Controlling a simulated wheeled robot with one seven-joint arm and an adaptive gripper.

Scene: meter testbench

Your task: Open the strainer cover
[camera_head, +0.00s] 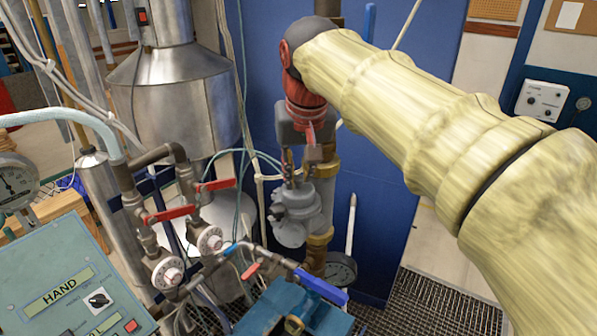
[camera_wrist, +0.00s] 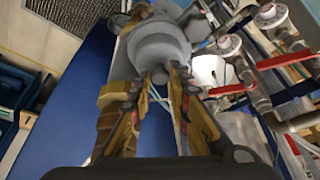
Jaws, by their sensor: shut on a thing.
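The strainer cover (camera_wrist: 161,52) is a grey, stepped round piece with a small boss facing my gripper in the wrist view. In the head view the grey strainer body (camera_head: 293,217) sits beside a vertical pipe with brass fittings. My gripper (camera_wrist: 161,78) is shut on the small boss of the cover, one fingertip on each side. In the head view my gripper (camera_head: 302,172) reaches down from above onto the top of the grey part. The exact fingertip contact is small and partly hidden there.
Red-handled valves (camera_head: 170,213) and round dials stand to the left. A blue-handled valve (camera_head: 320,287) is below. The green HAND panel (camera_head: 65,290) is at lower left, and a steel tank (camera_head: 175,90) stands behind. A blue panel (camera_head: 385,170) backs the strainer.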

